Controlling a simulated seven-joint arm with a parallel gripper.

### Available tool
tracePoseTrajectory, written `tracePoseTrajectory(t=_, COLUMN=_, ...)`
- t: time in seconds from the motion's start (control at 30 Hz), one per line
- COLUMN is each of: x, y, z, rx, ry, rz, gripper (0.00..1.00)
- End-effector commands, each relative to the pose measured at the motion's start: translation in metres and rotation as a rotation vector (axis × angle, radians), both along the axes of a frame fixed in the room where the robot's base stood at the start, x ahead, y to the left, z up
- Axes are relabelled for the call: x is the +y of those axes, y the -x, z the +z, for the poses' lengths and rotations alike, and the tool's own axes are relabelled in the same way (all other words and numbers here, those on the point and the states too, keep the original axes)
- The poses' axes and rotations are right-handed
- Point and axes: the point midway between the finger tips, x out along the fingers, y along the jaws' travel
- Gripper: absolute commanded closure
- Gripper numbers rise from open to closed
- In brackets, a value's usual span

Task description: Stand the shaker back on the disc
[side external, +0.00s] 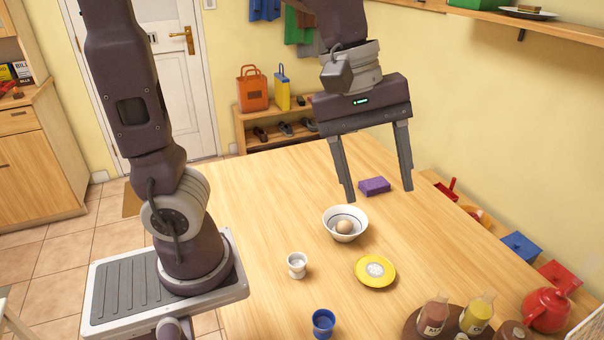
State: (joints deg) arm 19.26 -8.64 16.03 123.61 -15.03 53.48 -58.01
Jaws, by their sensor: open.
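A round brown wooden disc (410,325) is at the bottom right of the table, cut off by the picture edge. A jar with reddish-brown contents (433,314) and a jar with yellow contents (476,315) stand on it. A dark brown item (512,332) shows at its right, partly cut off. I cannot tell which item is the shaker. A small white cup-like piece (297,264) stands upright mid-table. My gripper (379,192) is open and empty, pointing down above the far part of the table, well away from the disc.
A white bowl (345,229) holding an egg (344,227), a yellow plate (376,280) with a pale centre, a blue cup (323,323) and a purple block (375,186) stand on the table. A red teapot (546,310) is beside the disc. The table's left middle is clear.

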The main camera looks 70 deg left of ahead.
Motion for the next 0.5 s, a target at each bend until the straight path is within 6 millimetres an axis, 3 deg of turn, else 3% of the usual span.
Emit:
tracePoseTrajectory(t=0.03, x=0.016, y=0.028, z=0.010, rx=-0.121, ry=-0.068, rz=-0.188, gripper=0.40)
tracePoseTrajectory(t=0.1, x=0.033, y=0.061, z=0.010, rx=-0.262, ry=-0.221, rz=-0.471, gripper=0.40)
tracePoseTrajectory(t=0.2, x=0.050, y=0.093, z=0.002, rx=-0.370, ry=-0.434, rz=-0.764, gripper=0.40)
tracePoseTrajectory(t=0.33, x=0.061, y=0.110, z=-0.006, rx=-0.404, ry=-0.586, rz=-0.949, gripper=0.40)
tracePoseTrajectory(t=0.5, x=0.062, y=0.112, z=-0.007, rx=-0.406, ry=-0.607, rz=-0.980, gripper=0.40)
